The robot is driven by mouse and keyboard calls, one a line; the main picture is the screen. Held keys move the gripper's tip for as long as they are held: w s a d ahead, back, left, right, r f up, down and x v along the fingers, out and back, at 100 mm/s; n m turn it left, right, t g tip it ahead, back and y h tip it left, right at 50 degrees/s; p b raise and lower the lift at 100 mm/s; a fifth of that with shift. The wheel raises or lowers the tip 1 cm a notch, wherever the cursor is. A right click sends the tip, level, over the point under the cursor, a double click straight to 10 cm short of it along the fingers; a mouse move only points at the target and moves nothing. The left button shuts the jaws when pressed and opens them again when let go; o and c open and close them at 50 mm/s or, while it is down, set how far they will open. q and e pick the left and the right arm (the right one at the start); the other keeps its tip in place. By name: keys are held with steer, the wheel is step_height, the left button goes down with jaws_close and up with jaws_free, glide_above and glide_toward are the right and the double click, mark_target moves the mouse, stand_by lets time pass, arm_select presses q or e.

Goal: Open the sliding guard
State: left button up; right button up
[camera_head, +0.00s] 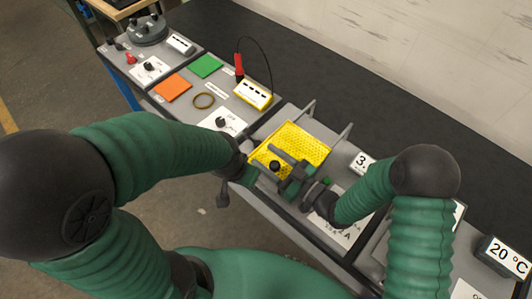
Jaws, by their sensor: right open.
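The sliding guard (301,144) is a yellow perforated panel on a grey station, lying between two grey rails. A round black knob (275,166) sits on its near part. My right gripper (266,157) reaches in from the right over the near part of the guard. Its two grey fingers are spread, one on each side of the knob; whether they touch it cannot be told. My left gripper (232,182) is at the station's near left edge, beside the guard, and its fingers are mostly hidden. What lies under the guard is hidden.
A temperature display (503,257) stands at right. The dark bench behind is clear up to the wall.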

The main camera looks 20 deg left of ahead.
steer(key=shift+s+r, duration=0.1)
steer(key=shift+r, duration=0.05)
steer(key=shift+a, duration=0.45)
steer(key=c, duration=0.8)
jaws_close()
steer(key=shift+d, duration=0.1)
steer(key=shift+w, duration=0.2)
